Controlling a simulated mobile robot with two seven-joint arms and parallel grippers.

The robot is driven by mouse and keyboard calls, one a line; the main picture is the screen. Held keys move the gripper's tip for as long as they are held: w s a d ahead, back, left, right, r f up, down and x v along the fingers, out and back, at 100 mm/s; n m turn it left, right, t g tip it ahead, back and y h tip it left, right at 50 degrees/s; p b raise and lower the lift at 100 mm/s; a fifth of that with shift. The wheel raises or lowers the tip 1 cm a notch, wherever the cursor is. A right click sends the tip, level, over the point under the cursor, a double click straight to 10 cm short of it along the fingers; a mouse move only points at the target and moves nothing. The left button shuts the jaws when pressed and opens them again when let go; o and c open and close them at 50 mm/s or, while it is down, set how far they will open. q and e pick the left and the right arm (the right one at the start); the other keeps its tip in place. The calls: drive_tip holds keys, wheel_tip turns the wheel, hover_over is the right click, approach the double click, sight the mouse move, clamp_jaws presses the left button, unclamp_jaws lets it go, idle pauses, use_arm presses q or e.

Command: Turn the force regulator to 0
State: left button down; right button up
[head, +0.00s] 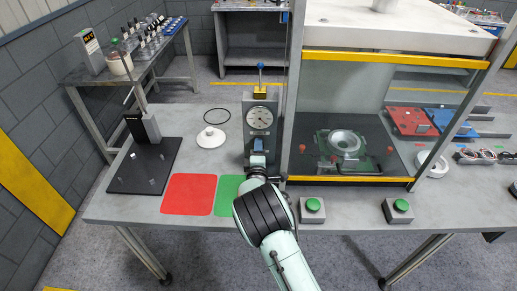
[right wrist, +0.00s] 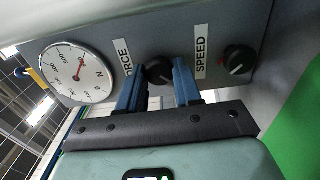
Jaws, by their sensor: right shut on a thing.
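The grey press control unit with a round white gauge (head: 260,117) stands on the table in the head view. My right gripper (head: 258,160) is at its lower front. In the right wrist view, the blue fingers of this gripper (right wrist: 160,88) are closed around the black force regulator knob (right wrist: 158,70), beside the partly covered FORCE label (right wrist: 126,60). The gauge (right wrist: 78,74) shows there with a red needle; its exact reading is too small to tell. The fingers hide part of the knob, and its pointer mark is not clear. My left gripper is not in view.
A second black knob (right wrist: 238,60) sits beside the SPEED label (right wrist: 201,52). A red mat (head: 188,194) and a green mat (head: 228,190) lie left of my arm. A glass-fronted press (head: 348,55) stands right, with green-button boxes (head: 313,210) before it.

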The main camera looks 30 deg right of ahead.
drive_tip(key=o, duration=1)
drive_tip(key=shift+o, duration=0.2)
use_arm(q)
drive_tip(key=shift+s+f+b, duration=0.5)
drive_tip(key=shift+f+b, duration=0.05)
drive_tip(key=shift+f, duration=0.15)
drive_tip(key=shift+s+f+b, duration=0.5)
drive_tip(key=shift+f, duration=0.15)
use_arm(e)
drive_tip(key=v, duration=1.3)
drive_tip(key=shift+s, duration=0.25)
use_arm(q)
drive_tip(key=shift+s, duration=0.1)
use_arm(e)
drive_tip(key=shift+a+f, duration=0.1)
